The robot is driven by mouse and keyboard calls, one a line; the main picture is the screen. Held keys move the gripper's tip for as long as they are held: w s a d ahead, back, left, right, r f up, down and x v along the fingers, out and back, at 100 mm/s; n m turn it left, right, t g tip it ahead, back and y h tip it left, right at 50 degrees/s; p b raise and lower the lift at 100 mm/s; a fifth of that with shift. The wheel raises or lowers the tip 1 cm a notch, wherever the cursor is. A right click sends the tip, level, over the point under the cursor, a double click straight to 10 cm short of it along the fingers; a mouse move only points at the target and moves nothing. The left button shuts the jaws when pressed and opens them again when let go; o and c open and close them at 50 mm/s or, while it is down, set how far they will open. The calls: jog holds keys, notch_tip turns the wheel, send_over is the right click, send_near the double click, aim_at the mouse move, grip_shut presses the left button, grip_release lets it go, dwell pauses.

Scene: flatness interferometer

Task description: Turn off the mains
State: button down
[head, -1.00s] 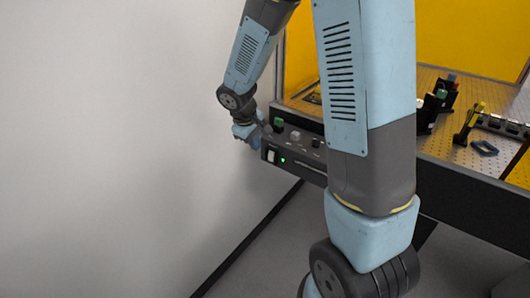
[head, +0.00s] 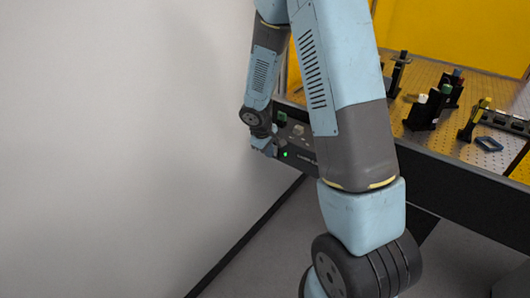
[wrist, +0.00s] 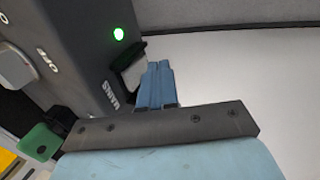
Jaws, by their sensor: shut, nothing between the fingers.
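The mains switch (wrist: 133,72) is a pale rocker in a black frame on a dark control box, with the word MAINS printed beside it in the wrist view. A green lamp (wrist: 118,33) glows near it; the lamp also shows lit in the head view (head: 285,154). My gripper (wrist: 158,68) is shut and empty, its blue fingers right beside the rocker; whether they touch it I cannot tell. In the head view my gripper (head: 266,147) is at the left end of the control box (head: 306,158) and hides the switch.
A green knob (wrist: 40,141) and a grey knob (wrist: 15,66) marked OFF stand on the box. A perforated optics table (head: 455,143) with several mounts and a yellow screen is at the right. A plain wall (head: 110,130) is close on the left.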

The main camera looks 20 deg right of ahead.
jog(key=shift+w+d, duration=0.2)
jog(key=shift+d, duration=0.15)
jog(key=shift+f, duration=0.1)
jog(key=shift+w+d+f, duration=0.1)
jog(key=shift+d+f, duration=0.05)
jog(key=shift+f, duration=0.3)
jog(key=shift+r, duration=0.1)
dwell(0.4)
